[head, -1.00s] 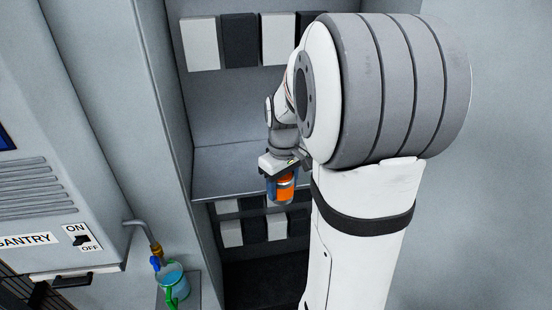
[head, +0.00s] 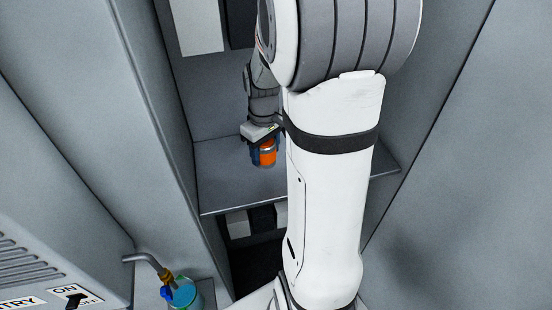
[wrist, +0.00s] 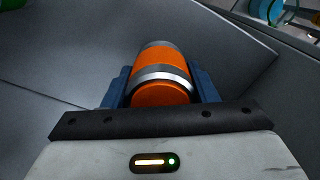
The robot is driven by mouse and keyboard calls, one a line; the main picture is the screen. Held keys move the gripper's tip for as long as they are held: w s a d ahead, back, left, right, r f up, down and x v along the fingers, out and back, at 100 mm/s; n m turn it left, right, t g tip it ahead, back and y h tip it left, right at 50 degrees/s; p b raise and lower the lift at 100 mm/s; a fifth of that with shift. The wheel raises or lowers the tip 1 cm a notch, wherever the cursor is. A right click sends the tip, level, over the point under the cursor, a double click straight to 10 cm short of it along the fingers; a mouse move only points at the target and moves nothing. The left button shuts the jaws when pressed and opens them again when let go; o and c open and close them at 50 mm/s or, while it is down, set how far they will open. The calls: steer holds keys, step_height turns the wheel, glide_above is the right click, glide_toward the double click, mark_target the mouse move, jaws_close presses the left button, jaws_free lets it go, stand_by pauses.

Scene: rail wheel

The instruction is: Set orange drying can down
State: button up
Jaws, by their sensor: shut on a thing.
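The orange can (head: 267,154) with silver bands is between the blue fingers of my gripper (head: 265,149). In the head view it appears over the grey shelf (head: 225,185) inside the tall grey cabinet. In the wrist view the can (wrist: 162,72) lies between the two blue fingers of my gripper (wrist: 162,88), which are shut on its sides. I cannot tell whether the can's bottom touches the shelf. My arm hides part of the shelf's right side.
The shelf left of the can is bare. White and dark panels (head: 197,25) are at the cabinet's back, above. Below the shelf is a dark opening (head: 256,262). A pipe (head: 145,259) and a blue-green vessel (head: 181,292) stand at lower left, outside the cabinet.

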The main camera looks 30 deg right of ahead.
step_height(320, 180, down, 2)
steer(key=shift+d+f, duration=0.1)
steer(key=shift+f, duration=0.1)
steer(key=shift+f+p, duration=0.35)
steer(key=shift+f, duration=1.6)
steer(key=shift+s, duration=0.1)
steer(key=shift+f, duration=0.15)
steer(key=o, duration=1.1)
steer(key=shift+c, duration=0.2)
